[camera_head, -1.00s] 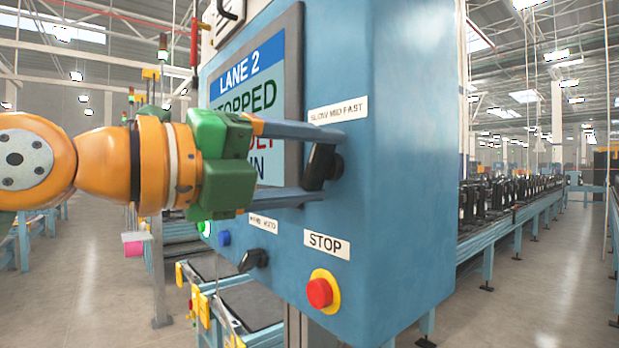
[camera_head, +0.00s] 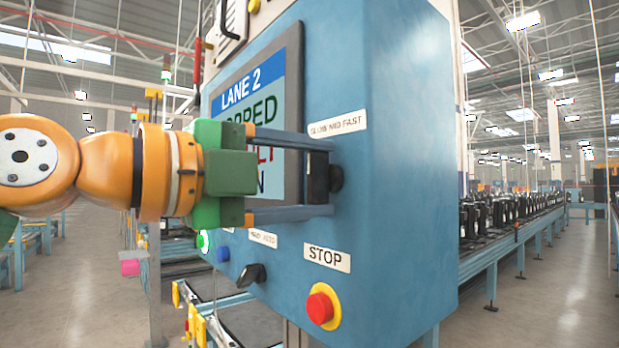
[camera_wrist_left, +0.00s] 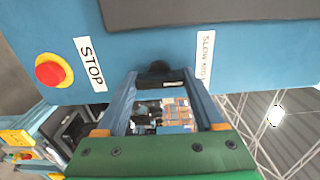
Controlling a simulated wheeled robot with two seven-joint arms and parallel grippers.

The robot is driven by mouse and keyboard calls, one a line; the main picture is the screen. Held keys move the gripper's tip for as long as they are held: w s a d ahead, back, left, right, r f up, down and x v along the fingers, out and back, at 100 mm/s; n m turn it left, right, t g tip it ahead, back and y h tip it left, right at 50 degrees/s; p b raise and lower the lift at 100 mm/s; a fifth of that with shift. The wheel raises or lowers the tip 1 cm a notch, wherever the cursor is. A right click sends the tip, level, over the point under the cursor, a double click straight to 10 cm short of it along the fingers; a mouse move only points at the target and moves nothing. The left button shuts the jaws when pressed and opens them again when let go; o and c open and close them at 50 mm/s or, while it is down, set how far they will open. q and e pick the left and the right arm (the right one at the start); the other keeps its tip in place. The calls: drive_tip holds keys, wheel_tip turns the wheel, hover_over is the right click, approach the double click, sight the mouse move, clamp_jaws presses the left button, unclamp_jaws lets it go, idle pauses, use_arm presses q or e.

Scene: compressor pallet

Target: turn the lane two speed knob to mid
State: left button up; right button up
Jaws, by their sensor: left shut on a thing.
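The lane two speed knob (camera_head: 318,178) is a black handle on the side face of the blue control box, under the "SLOW MID FAST" label (camera_head: 338,124). In the head view its handle stands about upright. My left gripper (camera_head: 327,178) is shut on the knob, one long blue-grey finger above it and one below. In the left wrist view the knob (camera_wrist_left: 158,74) shows dark between the ends of the two fingers (camera_wrist_left: 160,82). The label's printing is partly blurred. My right gripper is out of view.
A red stop button (camera_head: 321,307) on a yellow ring sits low on the same face. A second black knob (camera_head: 252,275) is at lower left. The screen (camera_head: 262,110) reads LANE 2, partly hidden by my gripper. A conveyor line (camera_head: 520,226) runs at right.

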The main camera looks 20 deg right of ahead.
use_arm(q)
drive_tip(key=o, duration=1.4)
drive_tip(key=b+v, duration=0.3)
drive_tip(key=v, duration=0.4)
drive_tip(key=shift+d, duration=0.1)
